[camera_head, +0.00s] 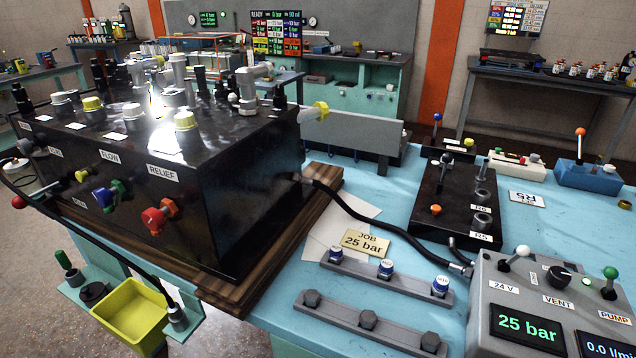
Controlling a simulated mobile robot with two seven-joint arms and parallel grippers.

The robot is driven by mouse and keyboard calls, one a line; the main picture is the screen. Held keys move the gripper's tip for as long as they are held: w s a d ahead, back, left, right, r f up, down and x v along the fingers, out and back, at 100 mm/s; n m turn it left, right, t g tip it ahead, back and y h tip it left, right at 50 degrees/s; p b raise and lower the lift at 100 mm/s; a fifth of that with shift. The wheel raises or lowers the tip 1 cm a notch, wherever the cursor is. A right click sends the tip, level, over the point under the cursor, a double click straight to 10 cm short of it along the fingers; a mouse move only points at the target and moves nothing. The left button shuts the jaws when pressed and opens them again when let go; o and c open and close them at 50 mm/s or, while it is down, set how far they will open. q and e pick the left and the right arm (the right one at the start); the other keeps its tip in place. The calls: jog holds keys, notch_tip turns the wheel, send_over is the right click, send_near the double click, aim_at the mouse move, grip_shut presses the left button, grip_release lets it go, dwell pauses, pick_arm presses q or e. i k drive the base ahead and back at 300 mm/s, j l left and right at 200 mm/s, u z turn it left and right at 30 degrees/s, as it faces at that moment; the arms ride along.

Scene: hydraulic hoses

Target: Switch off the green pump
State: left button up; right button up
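A grey control box (478,310) stands at the bottom right of the head view, partly cut off by the frame edges. At its right is a toggle lever with a green ball (610,272), behind a label reading PUMP (614,317). The lever points up and leans slightly away; I cannot tell which position is on or off. A lit display (526,328) reads 25 bar. A second display (606,346), partly cut off, reads 0.0 with a cropped unit. Neither of my grippers is in view.
Beside the green lever are a black VENT knob (558,276) and a white-ball lever (521,251) marked 24 V. A black valve block (452,205) with a hose stands behind. Fittings on grey bars (385,275) lie left of the box. A large black manifold (240,190) fills the left.

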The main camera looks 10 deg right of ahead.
aim_at(610, 280)
jog(key=z, duration=2)
